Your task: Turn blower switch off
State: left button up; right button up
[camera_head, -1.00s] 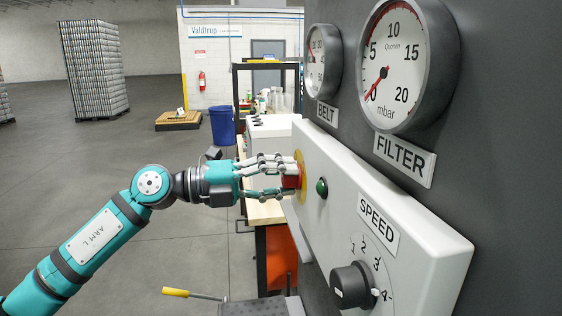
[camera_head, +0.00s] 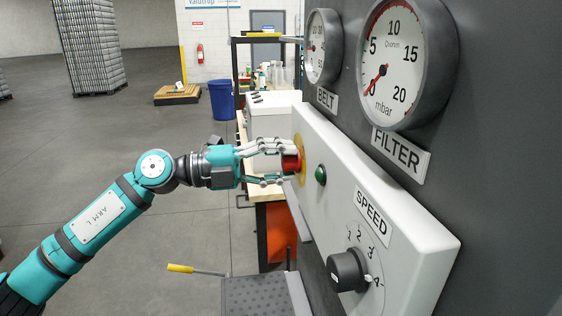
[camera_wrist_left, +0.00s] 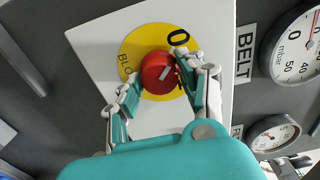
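The blower switch is a red round knob (camera_head: 290,162) on a yellow disc (camera_head: 301,158), set in the white control panel (camera_head: 400,237). In the left wrist view the knob (camera_wrist_left: 157,73) carries a white mark that slants up and right, toward the "0" printed on the yellow disc (camera_wrist_left: 135,46). Part of the "BLO..." lettering is hidden by a finger. My left gripper (camera_head: 281,165) is at the knob, its fingers apart around it. In the wrist view the fingertips (camera_wrist_left: 158,76) are close beside the knob on both sides; contact is unclear. My right gripper is not in view.
A green button (camera_head: 320,175) and a black speed dial (camera_head: 346,271) are on the panel close to the knob. Belt (camera_head: 323,47) and filter (camera_head: 407,62) gauges are above. A bench (camera_head: 262,180) and blue bin (camera_head: 222,100) stand behind. A yellow-handled lever (camera_head: 181,268) is below.

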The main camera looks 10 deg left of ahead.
pick_arm(q)
jog(key=shift+o, duration=1.4)
jog(key=shift+a, duration=0.1)
jog(key=v, duration=1.2)
